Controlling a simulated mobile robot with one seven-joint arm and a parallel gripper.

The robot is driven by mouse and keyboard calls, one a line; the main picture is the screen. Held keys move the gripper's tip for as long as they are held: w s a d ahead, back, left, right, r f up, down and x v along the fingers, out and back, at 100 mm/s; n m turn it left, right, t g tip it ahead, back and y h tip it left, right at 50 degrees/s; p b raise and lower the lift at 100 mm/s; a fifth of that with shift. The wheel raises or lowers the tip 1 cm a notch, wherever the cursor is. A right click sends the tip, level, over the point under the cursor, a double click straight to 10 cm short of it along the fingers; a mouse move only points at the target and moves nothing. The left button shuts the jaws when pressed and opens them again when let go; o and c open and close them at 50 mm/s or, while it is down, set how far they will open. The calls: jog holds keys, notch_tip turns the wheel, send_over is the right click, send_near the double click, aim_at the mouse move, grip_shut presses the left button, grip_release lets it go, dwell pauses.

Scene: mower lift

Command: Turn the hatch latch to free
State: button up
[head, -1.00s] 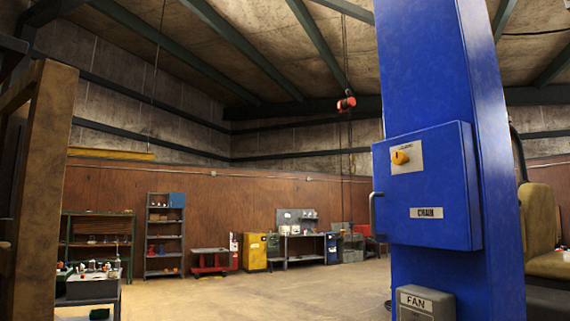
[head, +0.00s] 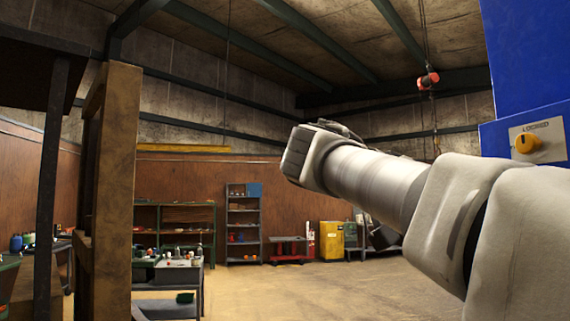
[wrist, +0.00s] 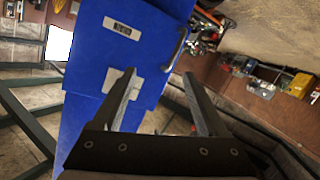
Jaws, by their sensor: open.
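The hatch latch is a yellow knob (head: 528,143) on a pale plate. The plate reads something like "LOCKED", but the text is small. It is on the blue box (head: 495,137) at the right edge of the head view. The wrist view shows the box (wrist: 155,60) upside down, with the pale plate (wrist: 112,77) partly behind one finger. The knob cannot be made out there. My gripper (wrist: 162,75) is open and empty, its fingers pointing towards the box. Whether a finger touches it cannot be told. My arm crosses the head view left of the box.
The box has a metal handle (wrist: 176,48) at its side and a white label (wrist: 117,27). It is on a blue column (head: 525,55). A wooden post (head: 115,190) stands at the left. A bench with small items (head: 178,272) is beyond it. The middle floor is open.

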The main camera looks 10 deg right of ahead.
notch_tip(320, 180, up, 9)
jog(key=m+g+h, duration=0.2)
jog(key=m+h, duration=0.1)
jog(key=m, duration=0.3)
jog(key=p, duration=0.4)
send_near(523, 141)
jog(key=shift+g, duration=0.3)
jog(key=d, duration=0.6)
jog(key=w+d, duration=0.1)
jog(key=d, duration=0.2)
jog(key=shift+f, duration=0.1)
grip_shut()
